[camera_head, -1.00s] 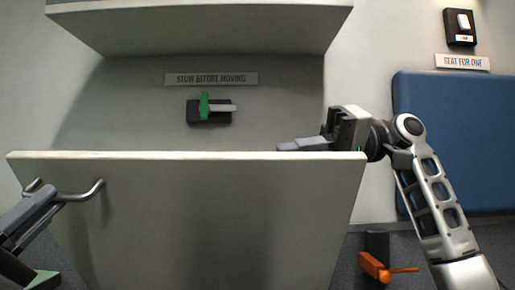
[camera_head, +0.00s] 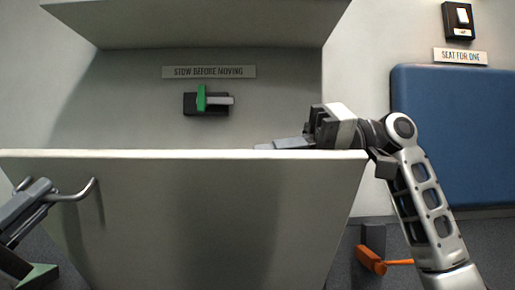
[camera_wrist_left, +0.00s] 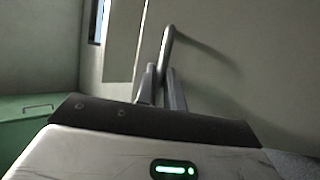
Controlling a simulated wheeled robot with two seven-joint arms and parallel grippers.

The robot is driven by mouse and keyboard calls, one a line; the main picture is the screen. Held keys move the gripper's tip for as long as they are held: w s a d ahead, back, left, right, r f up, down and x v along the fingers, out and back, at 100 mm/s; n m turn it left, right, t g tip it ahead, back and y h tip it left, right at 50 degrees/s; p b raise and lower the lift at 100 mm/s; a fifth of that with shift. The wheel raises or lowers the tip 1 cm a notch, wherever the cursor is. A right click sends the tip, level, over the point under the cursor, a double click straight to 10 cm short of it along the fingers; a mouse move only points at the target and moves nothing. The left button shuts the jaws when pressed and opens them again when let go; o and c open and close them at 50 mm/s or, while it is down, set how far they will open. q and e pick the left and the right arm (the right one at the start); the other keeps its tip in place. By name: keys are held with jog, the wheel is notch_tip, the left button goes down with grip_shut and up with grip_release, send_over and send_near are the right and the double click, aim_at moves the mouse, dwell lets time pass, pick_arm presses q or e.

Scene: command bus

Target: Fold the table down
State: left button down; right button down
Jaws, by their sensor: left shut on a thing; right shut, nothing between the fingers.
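The table (camera_head: 200,215) is a pale panel whose front face fills the lower middle of the head view, its long upper edge running across. A bent metal handle (camera_head: 75,194) is on its left side. My left gripper (camera_head: 46,192) is shut on that handle; the left wrist view shows the fingers (camera_wrist_left: 160,90) on either side of the handle bar (camera_wrist_left: 166,48). My right gripper (camera_head: 264,146) is shut and empty, with its fingers just behind the panel's upper edge, pointing left. Whether it touches the panel is hidden.
A green-handled latch (camera_head: 202,98) is on the wall behind, under a "STOW BEFORE MOVING" sign (camera_head: 209,72). A shelf (camera_head: 200,22) overhangs above. A blue seat back (camera_head: 455,130) is at right. An orange lever (camera_head: 371,260) sits low right, near my right arm.

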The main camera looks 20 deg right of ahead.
pick_arm(q)
jog(key=shift+w+r, duration=0.1)
jog(key=shift+w, duration=0.05)
pick_arm(e)
jog(key=shift+s+a+f+g, duration=0.25)
jog(key=shift+g, duration=0.05)
pick_arm(q)
jog(key=c, duration=1.5)
grip_release()
pick_arm(e)
jog(key=shift+r, duration=0.1)
pick_arm(q)
jog(key=shift+d, duration=0.1)
pick_arm(e)
jog(key=shift+d, duration=0.15)
